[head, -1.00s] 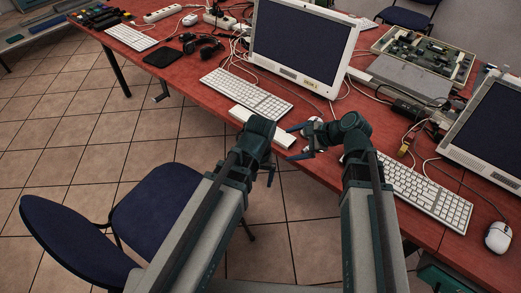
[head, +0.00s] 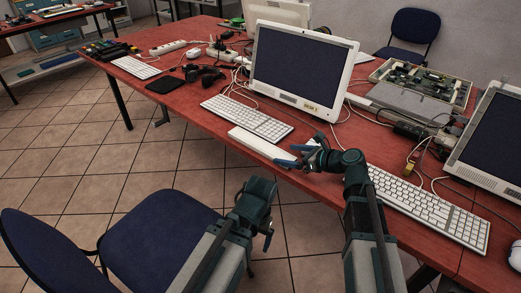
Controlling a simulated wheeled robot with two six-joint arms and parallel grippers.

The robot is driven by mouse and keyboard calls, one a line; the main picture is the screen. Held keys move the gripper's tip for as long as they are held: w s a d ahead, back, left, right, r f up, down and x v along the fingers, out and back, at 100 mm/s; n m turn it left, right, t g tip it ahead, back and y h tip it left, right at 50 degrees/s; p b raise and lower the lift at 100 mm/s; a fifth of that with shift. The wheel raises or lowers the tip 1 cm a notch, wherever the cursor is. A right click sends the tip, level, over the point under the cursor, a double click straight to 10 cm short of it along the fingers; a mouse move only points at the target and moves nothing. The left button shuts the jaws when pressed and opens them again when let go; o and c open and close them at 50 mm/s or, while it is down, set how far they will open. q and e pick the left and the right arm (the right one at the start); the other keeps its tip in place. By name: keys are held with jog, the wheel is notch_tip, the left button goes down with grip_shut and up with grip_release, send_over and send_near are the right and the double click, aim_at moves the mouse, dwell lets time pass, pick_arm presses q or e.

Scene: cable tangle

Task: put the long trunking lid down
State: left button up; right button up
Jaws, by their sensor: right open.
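The long white trunking lid (head: 258,143) lies along the front edge of the red table, in front of the middle keyboard. My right gripper (head: 298,156) is open at the lid's right end, its blue fingertips close around or beside that end; I cannot tell whether they touch it. My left gripper (head: 267,235) hangs in front of the table edge, apart from the lid. Only part of its fingers shows, so its opening is unclear.
The middle keyboard (head: 247,118) and a white monitor (head: 302,68) stand behind the lid. Another keyboard (head: 428,207) lies right of my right gripper. Loose cables run behind it. A blue chair (head: 160,235) stands at the lower left.

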aim_at(273, 151)
jog(key=shift+x, duration=0.85)
jog(key=shift+w, duration=0.1)
jog(key=b+x, duration=0.2)
jog(key=x, duration=0.2)
jog(key=shift+w+f, duration=0.2)
jog(key=shift+w, duration=0.1)
jog(key=shift+w+a, duration=0.2)
jog(key=shift+a, duration=0.1)
jog(key=shift+c, duration=0.3)
jog(key=c, duration=1.3)
jog(key=shift+c, duration=0.2)
